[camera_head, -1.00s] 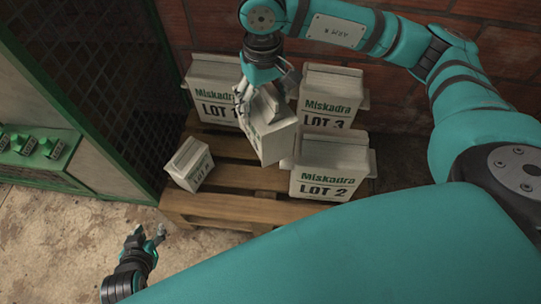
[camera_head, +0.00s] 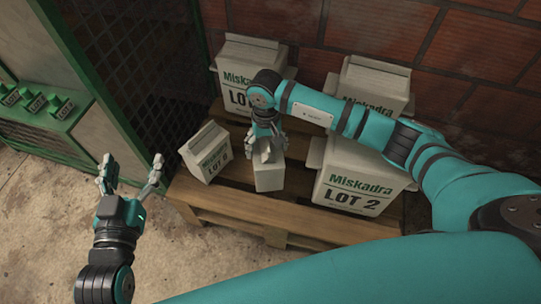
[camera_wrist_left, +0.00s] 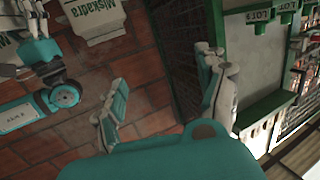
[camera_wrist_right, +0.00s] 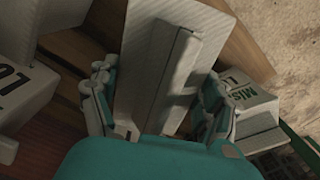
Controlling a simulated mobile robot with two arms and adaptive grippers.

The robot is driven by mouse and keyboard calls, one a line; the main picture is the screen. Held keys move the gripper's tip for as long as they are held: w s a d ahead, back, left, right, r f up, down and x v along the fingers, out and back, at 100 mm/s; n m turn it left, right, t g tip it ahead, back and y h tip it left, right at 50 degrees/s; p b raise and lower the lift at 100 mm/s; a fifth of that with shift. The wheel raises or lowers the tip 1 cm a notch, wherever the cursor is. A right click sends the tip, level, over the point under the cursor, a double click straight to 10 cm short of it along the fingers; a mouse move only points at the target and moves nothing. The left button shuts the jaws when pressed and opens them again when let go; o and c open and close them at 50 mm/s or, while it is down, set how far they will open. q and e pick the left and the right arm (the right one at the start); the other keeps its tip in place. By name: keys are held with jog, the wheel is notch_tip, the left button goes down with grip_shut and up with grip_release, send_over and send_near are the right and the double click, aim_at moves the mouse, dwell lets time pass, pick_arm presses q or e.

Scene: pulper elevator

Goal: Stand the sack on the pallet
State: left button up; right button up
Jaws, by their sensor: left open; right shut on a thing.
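My right gripper (camera_head: 267,142) is shut on the top of a small pale sack (camera_head: 269,179). The sack looks roughly upright, over the middle of the wooden pallet (camera_head: 240,211). I cannot tell whether its base touches the boards. In the right wrist view the sack (camera_wrist_right: 175,65) sits between the two fingers (camera_wrist_right: 158,100). My left gripper (camera_head: 130,172) is open and empty, left of the pallet; its spread fingers also show in the left wrist view (camera_wrist_left: 160,100).
The LOT 1 sack (camera_head: 246,70) stands behind, a partly hidden sack (camera_head: 372,78) back right, and the LOT 2 sack (camera_head: 352,182) at right. A small sack (camera_head: 207,152) leans at the pallet's left. Brick wall (camera_head: 450,50) behind; green mesh cabinet (camera_head: 130,50) left.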

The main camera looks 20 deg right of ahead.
pick_arm(q)
jog(key=r+t, duration=0.1)
jog(key=r, duration=0.1)
jog(key=r+t, duration=0.1)
jog(key=r+t+h+b, duration=0.1)
jog(key=r, duration=0.1)
jog(key=shift+d+r, duration=0.35)
jog(key=shift+d, duration=0.05)
pick_arm(e)
notch_tip(320, 180, down, 5)
jog(key=shift+r, duration=0.2)
pick_arm(q)
jog(key=shift+r+t, duration=0.1)
jog(key=shift+t, duration=0.2)
pick_arm(e)
jog(key=o, duration=1.6)
jog(key=shift+f, duration=0.1)
pick_arm(q)
jog(key=shift+s+r, duration=0.1)
jog(key=shift+r, duration=0.05)
